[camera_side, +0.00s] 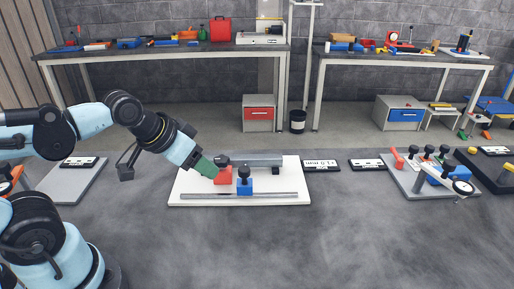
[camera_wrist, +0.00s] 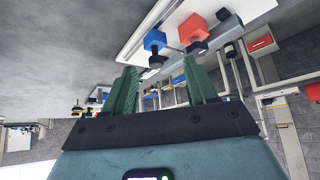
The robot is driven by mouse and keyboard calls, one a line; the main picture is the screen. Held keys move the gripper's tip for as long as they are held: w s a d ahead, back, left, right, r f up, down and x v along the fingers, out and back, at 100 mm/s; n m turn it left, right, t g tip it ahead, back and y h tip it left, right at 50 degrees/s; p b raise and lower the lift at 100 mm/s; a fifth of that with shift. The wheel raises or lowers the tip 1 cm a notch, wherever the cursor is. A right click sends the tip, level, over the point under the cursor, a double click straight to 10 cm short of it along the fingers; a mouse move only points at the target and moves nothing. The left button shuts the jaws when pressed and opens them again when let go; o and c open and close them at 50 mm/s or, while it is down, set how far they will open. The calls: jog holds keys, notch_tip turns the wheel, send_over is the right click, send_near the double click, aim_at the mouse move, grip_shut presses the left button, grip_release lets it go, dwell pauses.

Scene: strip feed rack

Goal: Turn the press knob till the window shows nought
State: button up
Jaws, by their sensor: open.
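My gripper (camera_side: 207,168) has green fingers and reaches in from the left over a white base plate (camera_side: 190,188). It is close to a red block (camera_side: 223,176) with a black knob (camera_side: 221,160); contact cannot be told. A blue block (camera_side: 244,187) with a black knob (camera_side: 243,171) stands just to the right. In the wrist view the fingers (camera_wrist: 160,64) are spread apart, and the blue block (camera_wrist: 154,40) and red block (camera_wrist: 192,28) show beyond them. No numbered window can be read, and which knob is the press knob cannot be told.
A grey bar (camera_side: 255,159) and a rail (camera_side: 270,195) lie along the white plate. To the right, a grey board (camera_side: 400,172) carries a red lever, several black knobs and a round dial (camera_side: 463,187). The front of the table is clear.

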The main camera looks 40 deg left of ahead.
dwell(0.4)
jog(key=shift+o, duration=1.2)
jog(key=shift+w, duration=0.1)
notch_tip(320, 180, up, 5)
jog(key=m+g, duration=0.7)
jog(key=m, duration=0.8)
send_over(223, 159)
notch_tip(223, 159, down, 12)
jog(key=shift+r, duration=0.15)
jog(key=c, duration=1.1)
